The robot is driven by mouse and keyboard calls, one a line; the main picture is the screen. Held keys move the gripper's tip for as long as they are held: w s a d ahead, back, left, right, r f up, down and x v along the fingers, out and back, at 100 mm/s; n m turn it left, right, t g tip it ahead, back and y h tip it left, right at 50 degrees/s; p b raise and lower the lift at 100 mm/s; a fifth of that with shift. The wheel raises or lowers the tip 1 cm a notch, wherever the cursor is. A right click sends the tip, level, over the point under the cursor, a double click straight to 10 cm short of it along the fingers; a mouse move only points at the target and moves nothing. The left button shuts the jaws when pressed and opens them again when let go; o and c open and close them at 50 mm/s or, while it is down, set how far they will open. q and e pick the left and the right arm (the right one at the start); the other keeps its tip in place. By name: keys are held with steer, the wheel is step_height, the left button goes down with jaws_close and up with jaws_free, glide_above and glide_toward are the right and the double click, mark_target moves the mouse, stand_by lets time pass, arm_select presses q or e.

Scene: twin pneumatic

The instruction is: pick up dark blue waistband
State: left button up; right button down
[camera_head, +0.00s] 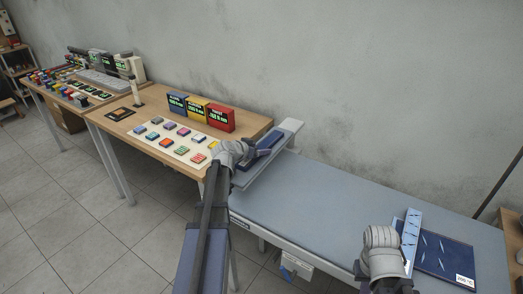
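A dark blue folded strip (263,146), which may be the dark blue waistband, lies on a narrow pale raised board (284,140) at the end of the wooden table. My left gripper (242,155) is right beside its left end; its fingers are too small and hidden to tell open from shut, or whether they touch it. A flat dark blue piece (445,255) with light marks and a white label lies at the right of the grey-blue press table (320,205). My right gripper (385,240) is by its left side; its fingers are hidden.
A light blue strip (411,236) lies along the dark blue piece's left edge. The wooden table (240,118) carries blue, yellow and red boxes (197,107) and a white sheet of small coloured packs (175,141). The middle of the press table is clear.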

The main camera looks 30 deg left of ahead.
arm_select(q)
jaws_close()
stand_by(0.4)
steer(key=shift+r, duration=0.1)
step_height(320, 180, up, 10)
steer(key=p, duration=1)
